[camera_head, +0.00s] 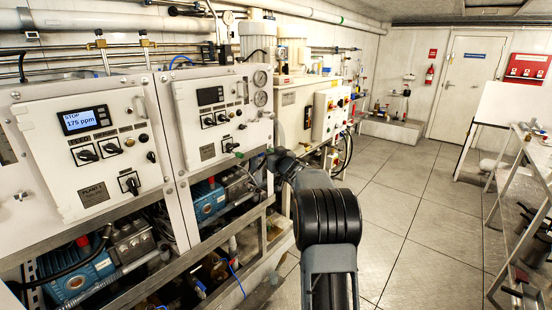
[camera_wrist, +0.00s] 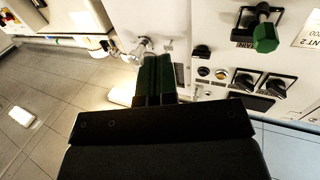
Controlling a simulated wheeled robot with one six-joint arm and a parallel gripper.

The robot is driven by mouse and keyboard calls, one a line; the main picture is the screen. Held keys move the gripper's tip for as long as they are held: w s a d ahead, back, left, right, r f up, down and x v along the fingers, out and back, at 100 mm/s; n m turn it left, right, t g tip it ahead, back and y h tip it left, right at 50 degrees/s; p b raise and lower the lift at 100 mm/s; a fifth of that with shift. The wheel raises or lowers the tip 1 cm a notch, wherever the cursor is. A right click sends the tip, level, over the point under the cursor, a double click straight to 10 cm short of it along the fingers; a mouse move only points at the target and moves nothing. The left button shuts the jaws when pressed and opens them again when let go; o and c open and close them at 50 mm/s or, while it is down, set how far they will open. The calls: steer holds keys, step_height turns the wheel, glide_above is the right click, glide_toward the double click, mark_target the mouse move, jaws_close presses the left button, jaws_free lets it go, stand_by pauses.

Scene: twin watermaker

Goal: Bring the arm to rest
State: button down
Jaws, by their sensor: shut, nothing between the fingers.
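My gripper (camera_wrist: 157,62) shows in the wrist view as two dark green fingers side by side, closed together with nothing between them. Its tips overlap a silver round fitting (camera_wrist: 143,46) on the white panel; I cannot tell whether they touch it. A green handle (camera_wrist: 265,38) on a black switch of that panel stands to the right, apart from the fingers. In the head view my dark arm reaches from the bottom toward the Plant 2 panel (camera_head: 208,120), bent at a thick black joint. The gripper itself is not clearly visible there.
The Plant 1 panel (camera_head: 90,150) has a lit display (camera_head: 86,120) reading STOP, 175 ppm. A metal frame with blue pumps (camera_head: 78,275) lies below.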

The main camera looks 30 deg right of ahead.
steer(key=s+d+f+m+g+h, duration=0.2)
steer(key=s+f+m+g+h, duration=0.15)
steer(key=s+f+g, duration=0.7)
steer(key=s+a+r+n+g+y+p, duration=0.1)
steer(key=s+a+n+g+y+p, duration=0.2)
steer(key=s+a, duration=2.4)
steer(key=shift+a+r+n+g+y, duration=0.2)
steer(key=shift+a+n+g+y, duration=0.4)
steer(key=shift+y, duration=0.25)
steer(key=shift+s+d, duration=0.1)
steer(key=shift+d, duration=0.05)
